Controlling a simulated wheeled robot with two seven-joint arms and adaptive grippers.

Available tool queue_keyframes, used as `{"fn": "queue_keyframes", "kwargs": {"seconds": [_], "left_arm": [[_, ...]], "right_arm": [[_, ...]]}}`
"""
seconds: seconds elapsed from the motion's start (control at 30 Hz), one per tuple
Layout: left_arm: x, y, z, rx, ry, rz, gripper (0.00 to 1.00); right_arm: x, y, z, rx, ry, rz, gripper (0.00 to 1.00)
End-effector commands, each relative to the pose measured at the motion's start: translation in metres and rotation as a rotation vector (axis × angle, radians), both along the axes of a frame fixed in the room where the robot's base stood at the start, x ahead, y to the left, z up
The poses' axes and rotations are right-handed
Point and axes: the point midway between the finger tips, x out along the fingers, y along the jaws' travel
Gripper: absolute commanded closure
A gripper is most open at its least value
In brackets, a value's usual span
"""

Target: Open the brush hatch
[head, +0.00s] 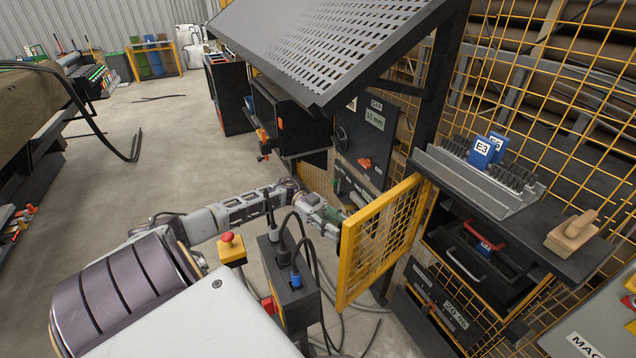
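The brush hatch (347,262) is a yellow-framed mesh door. It stands swung out from the machine's front, with an opening on its right side. Inside the opening is a dark cassette with a red handle (484,236) and a blue label. My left arm reaches in from the left, and its gripper (352,222) is at the far left side of the hatch, partly hidden behind the frame and mesh. I cannot see its fingertips clearly or whether they touch the hatch. My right gripper is not in view.
A shelf above the opening holds brush strips with blue E3 tags (482,150) and a wooden hand brush (573,232). A dark panel labelled GAP (372,125) is behind the hatch. A perforated cover (330,45) overhangs. Floor at left is mostly clear.

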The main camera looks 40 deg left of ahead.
Motion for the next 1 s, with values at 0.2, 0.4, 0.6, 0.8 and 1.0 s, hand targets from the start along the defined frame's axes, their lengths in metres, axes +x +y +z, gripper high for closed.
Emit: {"fn": "queue_keyframes", "kwargs": {"seconds": [0.2,0.4,0.6,0.8,1.0], "left_arm": [[0.001,0.024,0.000,0.002,-0.001,0.002,0.66],[0.001,0.048,0.000,0.002,0.000,0.003,0.66],[0.001,0.069,0.001,0.000,-0.002,0.002,0.66],[0.002,0.088,0.001,0.000,-0.002,0.002,0.66],[0.002,0.102,0.001,0.000,-0.003,0.001,0.66]], "right_arm": [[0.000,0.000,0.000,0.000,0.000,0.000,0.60],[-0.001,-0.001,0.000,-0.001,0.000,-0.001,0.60],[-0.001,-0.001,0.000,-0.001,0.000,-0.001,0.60],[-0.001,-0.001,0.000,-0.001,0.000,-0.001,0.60],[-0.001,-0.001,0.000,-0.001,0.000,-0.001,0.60]]}}
